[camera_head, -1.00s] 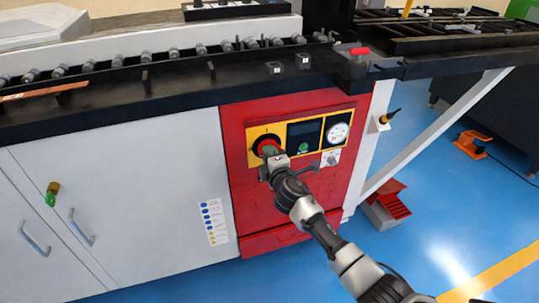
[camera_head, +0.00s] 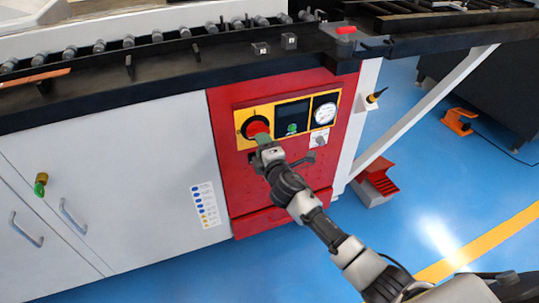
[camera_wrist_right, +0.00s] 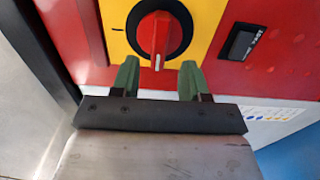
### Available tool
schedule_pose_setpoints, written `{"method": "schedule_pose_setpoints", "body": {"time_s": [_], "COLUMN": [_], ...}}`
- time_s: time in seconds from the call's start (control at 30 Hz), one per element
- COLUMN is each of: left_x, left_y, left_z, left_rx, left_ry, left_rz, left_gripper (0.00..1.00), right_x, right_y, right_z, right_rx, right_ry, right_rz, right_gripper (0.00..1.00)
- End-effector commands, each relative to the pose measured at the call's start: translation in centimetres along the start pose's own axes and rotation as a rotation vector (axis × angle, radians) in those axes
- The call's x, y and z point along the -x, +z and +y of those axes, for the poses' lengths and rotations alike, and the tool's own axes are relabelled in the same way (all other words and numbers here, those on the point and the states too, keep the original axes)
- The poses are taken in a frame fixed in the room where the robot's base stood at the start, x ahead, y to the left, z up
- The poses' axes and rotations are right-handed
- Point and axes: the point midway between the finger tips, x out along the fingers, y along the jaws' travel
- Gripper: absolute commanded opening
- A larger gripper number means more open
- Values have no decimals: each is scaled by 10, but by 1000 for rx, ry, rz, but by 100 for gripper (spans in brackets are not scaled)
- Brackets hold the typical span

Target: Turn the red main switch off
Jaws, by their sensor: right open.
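The red main switch (camera_head: 257,127) is a rotary knob on a black ring in a yellow plate (camera_head: 243,119), set in the machine's red front panel. In the right wrist view the knob (camera_wrist_right: 157,36) has its grip bar along the picture's vertical, its white mark at the lower end. A short dark mark is on the plate to its left. My right gripper (camera_head: 263,139) is open at the knob's lower side. In the wrist view its two green fingertips (camera_wrist_right: 158,78) are spread apart, empty, just below the knob. My left gripper is out of view.
Right of the switch are a dark display (camera_head: 292,117) with a green button (camera_head: 292,128), a round gauge (camera_head: 325,114) and a small grey switch (camera_head: 320,138). The black table edge (camera_head: 150,90) juts out above. A red foot pedal (camera_head: 375,183) stands on the blue floor.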

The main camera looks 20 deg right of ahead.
Motion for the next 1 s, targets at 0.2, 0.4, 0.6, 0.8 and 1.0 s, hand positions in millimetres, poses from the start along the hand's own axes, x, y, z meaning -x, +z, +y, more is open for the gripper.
{"method": "schedule_pose_setpoints", "body": {"time_s": [0.2,0.4,0.6,0.8,1.0], "left_x": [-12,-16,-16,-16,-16], "left_y": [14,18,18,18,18], "left_z": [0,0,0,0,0], "left_rx": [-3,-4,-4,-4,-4], "left_ry": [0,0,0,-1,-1], "left_rz": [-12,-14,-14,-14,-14], "left_gripper": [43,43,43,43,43], "right_x": [44,64,67,66,68], "right_y": [0,0,0,0,1], "right_z": [1,0,0,0,-7], "right_rx": [0,2,2,2,-15], "right_ry": [-2,-1,0,0,-18], "right_rz": [0,0,-1,0,-6], "right_gripper": [45,45,45,45,45]}}
